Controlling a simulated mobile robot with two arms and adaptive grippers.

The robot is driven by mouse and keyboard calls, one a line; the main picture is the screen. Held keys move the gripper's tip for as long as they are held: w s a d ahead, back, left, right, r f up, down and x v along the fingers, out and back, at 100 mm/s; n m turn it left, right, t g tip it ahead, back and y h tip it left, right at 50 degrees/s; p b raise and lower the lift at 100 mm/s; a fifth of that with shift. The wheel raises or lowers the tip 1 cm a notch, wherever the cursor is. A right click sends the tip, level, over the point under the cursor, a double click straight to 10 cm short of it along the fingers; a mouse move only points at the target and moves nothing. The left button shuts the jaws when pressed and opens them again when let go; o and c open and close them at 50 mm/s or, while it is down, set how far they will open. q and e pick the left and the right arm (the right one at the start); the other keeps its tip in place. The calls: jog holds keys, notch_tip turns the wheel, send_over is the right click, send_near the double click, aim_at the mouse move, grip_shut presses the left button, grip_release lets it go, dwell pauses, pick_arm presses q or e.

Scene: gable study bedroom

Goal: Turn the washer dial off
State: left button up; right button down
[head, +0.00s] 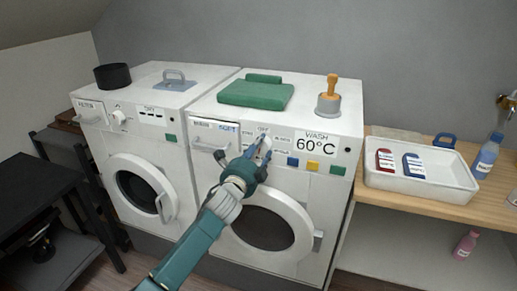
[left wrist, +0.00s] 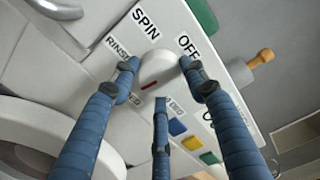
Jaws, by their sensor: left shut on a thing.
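The right-hand machine, the washer (head: 225,105), has a white round dial (left wrist: 158,68) with a red mark on its lower edge in the left wrist view. Labels around the dial include SPIN at upper left, OFF (left wrist: 188,45) at upper right and RINSE at left. The red mark points down, away from OFF. My left gripper (head: 260,150) is at the washer's front panel and hides most of the dial in the head view. In the left wrist view its blue fingers (left wrist: 159,72) are closed around the dial's rim. My right gripper is not in view.
The panel also has a 60°C WASH display (head: 314,144) and blue, yellow and green buttons. A green folded cloth (head: 255,95) and a wooden-handled stamp (head: 329,100) sit on top. A second machine (head: 140,140) stands left; a white tray (head: 420,187) lies on the right bench.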

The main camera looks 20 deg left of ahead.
pick_arm(q)
jog(key=n, duration=0.4)
jog(key=shift+d+f+n+p, duration=0.25)
jog(key=shift+f+n+p, duration=0.05)
jog(key=shift+p, duration=0.05)
jog(key=n, duration=0.4)
jog(key=shift+r+n+p, duration=0.15)
jog(key=shift+n+p, duration=0.15)
jog(key=shift+p, duration=0.1)
jog(key=n+p, duration=0.1)
jog(key=n, duration=0.3)
jog(key=shift+r+n, duration=0.1)
jog(key=shift+n, duration=0.2)
jog(key=n, duration=0.2)
jog(key=n+p, duration=0.1)
jog(key=n, duration=0.2)
jog(key=shift+a+r, duration=0.15)
jog(key=shift+r, duration=0.05)
jog(key=n+p, duration=0.1)
jog(key=n, duration=1.1)
jog(key=n+p, duration=0.1)
jog(key=n, duration=0.5)
jog(key=shift+a+r+n+p, duration=0.1)
jog(key=shift+a+n+p, duration=0.2)
jog(key=shift+a, duration=0.05)
